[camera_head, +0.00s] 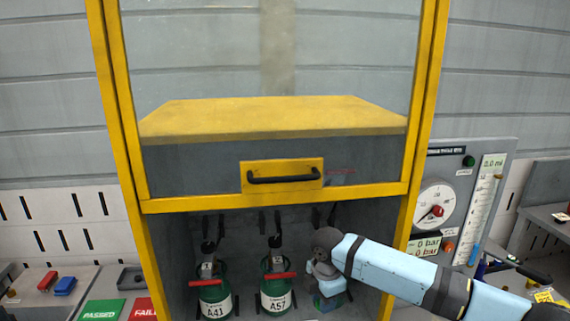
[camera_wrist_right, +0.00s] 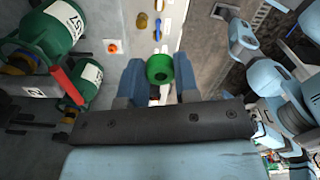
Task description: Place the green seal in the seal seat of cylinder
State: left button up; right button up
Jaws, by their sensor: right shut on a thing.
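In the head view my right gripper (camera_head: 326,288) points down inside the lower cabinet bay, right of cylinder A57 (camera_head: 277,301). Cylinder A41 (camera_head: 215,309) stands to its left; both are green with red handles. Green shows around my right gripper in the head view, but I cannot tell what it belongs to. The seal seat cannot be made out. My left gripper is not in view.
The yellow cabinet frame (camera_head: 401,205) borders the bay, with a black-handled drawer front (camera_head: 210,170) above. Black nozzles hang over the cylinders. A gauge panel (camera_head: 466,195) stands right. PASSED (camera_head: 100,310) and FAIL (camera_head: 143,310) plates lie left.

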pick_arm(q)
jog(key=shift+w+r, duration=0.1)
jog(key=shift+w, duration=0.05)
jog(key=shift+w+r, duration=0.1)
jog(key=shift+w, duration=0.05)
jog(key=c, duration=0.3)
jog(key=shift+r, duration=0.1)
pick_arm(e)
jog(key=s+d+r+m, duration=0.3)
jog(key=s+d+m, duration=1.2)
jog(key=m, duration=0.7)
jog(key=shift+s+r+m, duration=0.15)
jog(key=shift+s+m, duration=0.15)
jog(key=shift+s, duration=0.1)
